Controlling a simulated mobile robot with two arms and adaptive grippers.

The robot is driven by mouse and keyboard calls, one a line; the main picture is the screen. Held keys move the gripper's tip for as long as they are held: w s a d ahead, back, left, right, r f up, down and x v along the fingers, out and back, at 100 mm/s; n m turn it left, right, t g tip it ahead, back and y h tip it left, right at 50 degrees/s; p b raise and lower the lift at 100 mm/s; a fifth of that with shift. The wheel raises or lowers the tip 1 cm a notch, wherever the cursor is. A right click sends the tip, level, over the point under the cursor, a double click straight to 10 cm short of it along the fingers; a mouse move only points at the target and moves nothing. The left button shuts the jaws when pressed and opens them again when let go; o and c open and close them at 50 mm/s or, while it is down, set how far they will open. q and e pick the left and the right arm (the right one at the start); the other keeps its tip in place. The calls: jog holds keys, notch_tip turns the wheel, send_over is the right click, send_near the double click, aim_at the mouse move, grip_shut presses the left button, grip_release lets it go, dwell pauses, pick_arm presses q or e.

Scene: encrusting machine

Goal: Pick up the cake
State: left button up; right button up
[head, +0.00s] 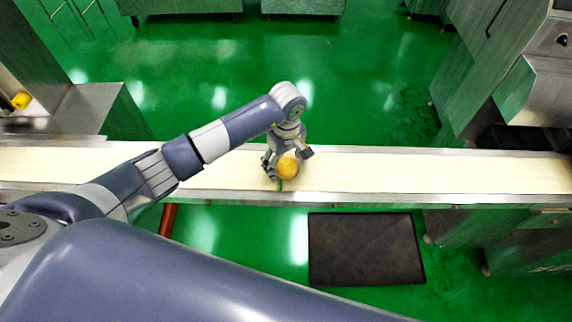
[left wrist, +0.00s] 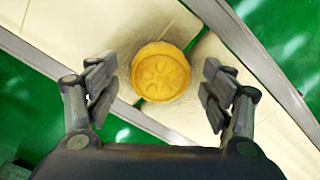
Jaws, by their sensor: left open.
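A round yellow cake (head: 287,168) with a patterned top lies on the pale conveyor belt (head: 400,173). In the left wrist view the cake (left wrist: 160,71) sits over a narrow gap in the belt, with green floor showing through. My left gripper (head: 288,160) is above the belt at the cake. Its fingers (left wrist: 158,95) are open, one on each side of the cake, with a space between each finger and the cake. I cannot tell the exact height of the fingertips over the cake. My right gripper does not show.
Metal rails edge the conveyor. Metal machines stand at the left (head: 95,115) and right (head: 510,60). Another yellow piece (head: 21,100) shows at the left machine. A dark mat (head: 365,249) lies on the green floor in front. The belt right of my gripper is clear.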

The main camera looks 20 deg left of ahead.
pick_arm(q)
jog(key=shift+c, duration=0.6)
jog(key=c, duration=1.1)
jog(key=shift+o, duration=0.2)
jog(key=shift+r, duration=0.1)
